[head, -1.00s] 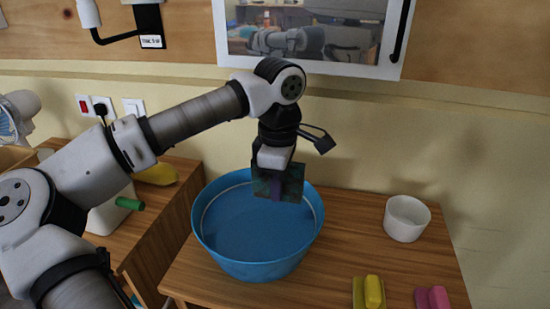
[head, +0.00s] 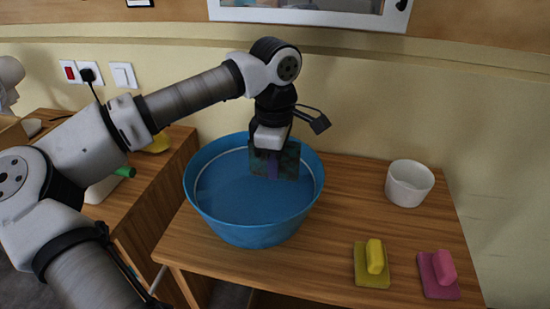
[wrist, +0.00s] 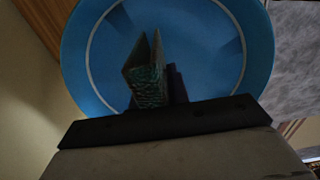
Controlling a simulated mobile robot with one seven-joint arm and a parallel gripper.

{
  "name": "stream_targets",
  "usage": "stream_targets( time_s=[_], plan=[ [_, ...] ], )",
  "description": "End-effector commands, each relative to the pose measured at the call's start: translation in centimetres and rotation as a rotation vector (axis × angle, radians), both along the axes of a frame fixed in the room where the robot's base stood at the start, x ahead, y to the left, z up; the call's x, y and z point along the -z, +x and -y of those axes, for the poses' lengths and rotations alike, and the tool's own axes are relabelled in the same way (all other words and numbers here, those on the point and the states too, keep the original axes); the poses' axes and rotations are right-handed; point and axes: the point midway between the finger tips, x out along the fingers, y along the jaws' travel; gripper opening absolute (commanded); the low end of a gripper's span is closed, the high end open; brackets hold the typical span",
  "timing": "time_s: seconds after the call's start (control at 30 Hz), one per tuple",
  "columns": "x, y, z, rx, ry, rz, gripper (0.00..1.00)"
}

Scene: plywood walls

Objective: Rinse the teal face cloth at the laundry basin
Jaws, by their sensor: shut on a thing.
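The teal face cloth (head: 287,164) hangs from my gripper (head: 272,163), which is shut on it. In the wrist view the folded cloth (wrist: 146,80) stands out between the fingers, with the blue basin behind it. The blue basin (head: 205,212) stands on the wooden table, and the cloth is over its back right part. A light ring line runs around the basin's inside. I cannot tell whether the cloth touches water.
A white bowl (head: 410,185) stands on the table (head: 335,220) to the right. A yellow block on a yellow-green cloth (head: 373,280) and a pink block on a pink cloth (head: 432,285) lie at the front right. A second wooden counter (head: 150,195) is at left.

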Motion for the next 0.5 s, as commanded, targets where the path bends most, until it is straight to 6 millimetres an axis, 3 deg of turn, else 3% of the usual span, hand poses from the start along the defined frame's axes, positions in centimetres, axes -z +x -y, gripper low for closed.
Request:
stream_targets(
  time_s=[0.5],
  plan=[
    [5.6, 0.0, 0.0, 0.0, -0.001, 0.0, 0.0]
  ],
)
